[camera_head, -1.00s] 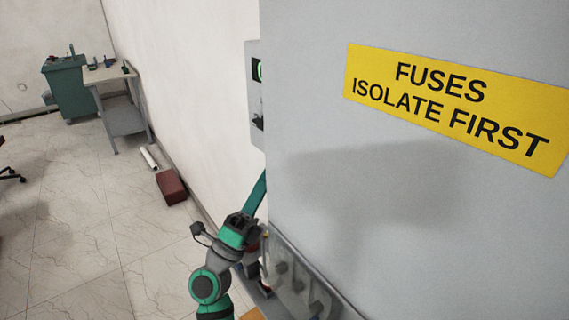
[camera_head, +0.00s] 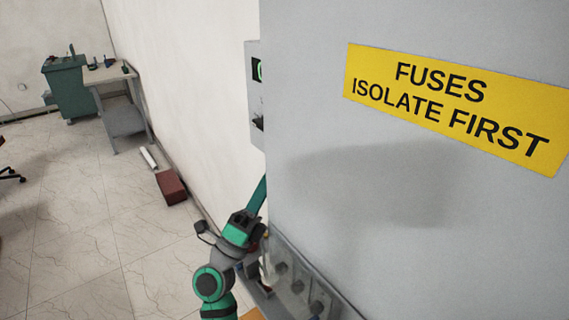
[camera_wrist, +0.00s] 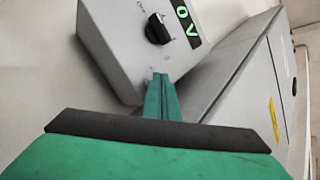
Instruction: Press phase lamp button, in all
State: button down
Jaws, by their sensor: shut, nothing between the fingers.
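My gripper (camera_wrist: 161,76) is shut and empty in the wrist view. Its green fingers point at the lower part of a grey control box (camera_wrist: 125,48). The box has a black rotary knob (camera_wrist: 158,29) and a dark display with green characters reading 0 V (camera_wrist: 186,20). I cannot tell whether the fingertips touch the box. No phase lamp button can be made out. In the head view the box (camera_head: 255,105) shows only as a strip past the cabinet edge, and my gripper is hidden behind the cabinet.
A large grey cabinet (camera_head: 320,230) with a yellow sign (camera_head: 450,105) fills the right of the head view. Its side (camera_wrist: 235,75) stands close right of my gripper in the wrist view. A red box (camera_head: 171,187) lies by the wall.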

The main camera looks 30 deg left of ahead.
jog(key=shift+w+d, duration=0.2)
jog(key=shift+w, duration=0.2)
dwell(1.0)
jog(key=shift+s, duration=0.15)
jog(key=shift+s+a, duration=0.3)
jog(key=shift+s, duration=0.35)
jog(key=s, duration=0.1)
jog(key=s+a, duration=0.1)
jog(key=s, duration=0.1)
jog(key=s+a, duration=0.1)
jog(key=shift+s, duration=0.3)
dwell(0.9)
